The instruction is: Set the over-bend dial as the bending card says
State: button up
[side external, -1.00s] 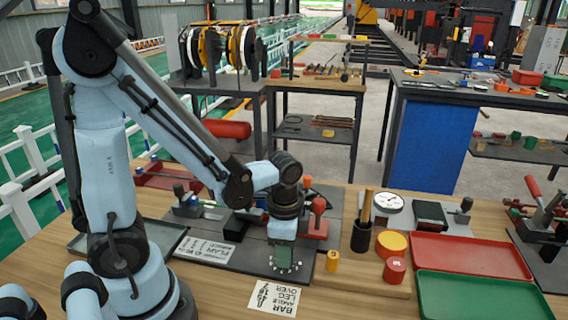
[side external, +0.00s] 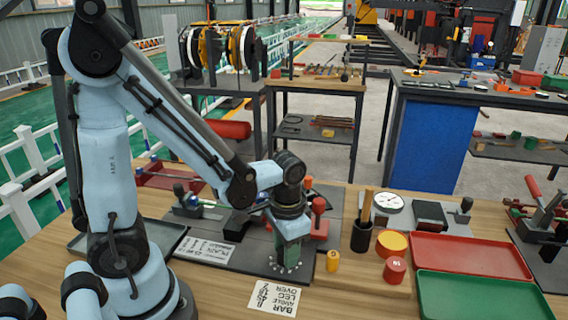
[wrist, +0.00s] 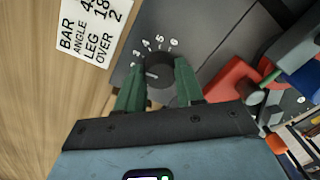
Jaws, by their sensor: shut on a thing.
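The dark over-bend dial (wrist: 158,76) sits on a grey plate, with white numbers 3 to 6 showing around its far side. A white mark on it points left toward my left finger, and the number there is hidden. My gripper (wrist: 160,66) has its green fingers on either side of the dial, shut on it. In the side view my gripper (side external: 291,250) points down at the dial plate, hiding the knob. The white bending card (wrist: 93,24) lists BAR, ANGLE, LEG and OVER; its values are partly cut off, with a 2 near OVER. The card also lies in front in the side view (side external: 272,298).
A red block with a knob (wrist: 235,80) stands right beside my fingers in the wrist view. In the side view, a yellow cylinder (side external: 333,262), a red cylinder (side external: 395,271), a black cup (side external: 361,238) and red (side external: 470,255) and green (side external: 490,301) trays stand to the right.

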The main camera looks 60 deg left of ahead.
jog(key=shift+n, duration=2.2)
jog(key=o, duration=1)
jog(key=shift+o, duration=0.2)
notch_tip(320, 180, up, 12)
jog(key=shift+w+d, duration=0.15)
jog(key=shift+d, duration=0.1)
